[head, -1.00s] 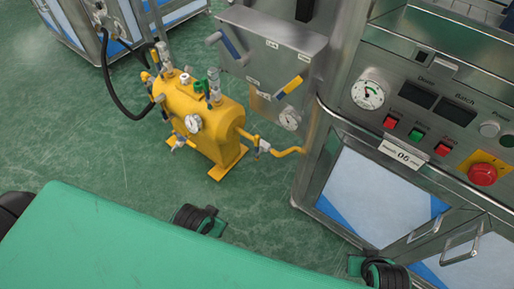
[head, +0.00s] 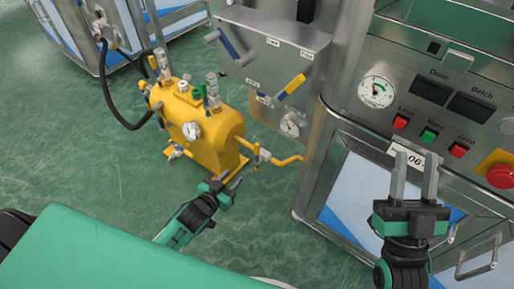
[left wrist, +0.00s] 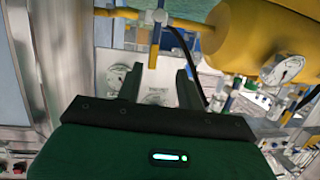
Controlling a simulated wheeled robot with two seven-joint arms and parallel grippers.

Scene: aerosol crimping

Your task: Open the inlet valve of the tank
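The yellow tank (head: 205,128) stands on the floor left of centre, with a gauge (head: 191,131) and small valves on top. A yellow pipe leaves its right side through a valve (head: 262,156). In the left wrist view the tank (left wrist: 245,35) is at top right. I cannot tell which is the inlet. My left gripper (head: 222,183) is open and empty, apart from the tank. My right gripper (head: 414,165) is open and empty before the machine.
A steel panel (head: 270,45) with a blue and a yellow lever stands behind the tank. The machine at right has a gauge (head: 377,92), buttons and a red emergency stop (head: 500,176). A black hose (head: 108,95) runs left of the tank. Green floor is open in front.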

